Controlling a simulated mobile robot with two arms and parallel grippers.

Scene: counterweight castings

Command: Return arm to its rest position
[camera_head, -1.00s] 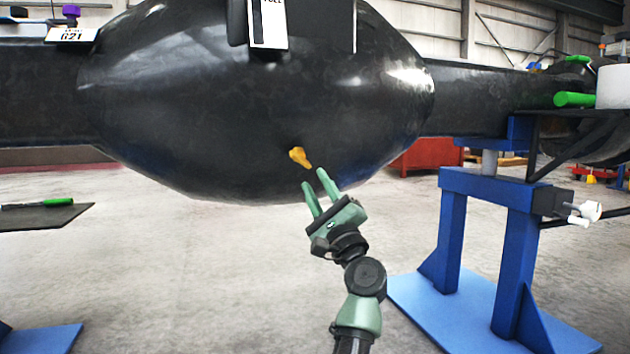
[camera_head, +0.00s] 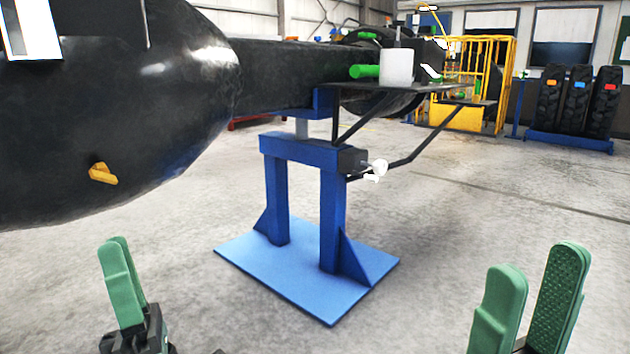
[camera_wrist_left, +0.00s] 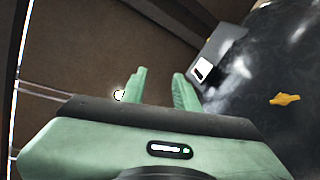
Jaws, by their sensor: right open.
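My left gripper (camera_head: 118,244) is low at the left of the head view. Its fingers overlap there, but the left wrist view shows a gap between its fingertips (camera_wrist_left: 156,78) with nothing in it. My right gripper (camera_head: 537,262) is low at the right of the head view, open and empty, pointing up. A yellow handle (camera_head: 102,173) sits on the lower side of the large black casting (camera_head: 185,85). The handle also shows in the left wrist view (camera_wrist_left: 284,99), right of the left fingers and apart from them.
A blue stand (camera_head: 300,155) on a light blue base plate (camera_head: 300,270) supports the black beam. A dark shelf with a white cylinder (camera_head: 397,66) and a green-handled item (camera_head: 365,71) juts out beside it.

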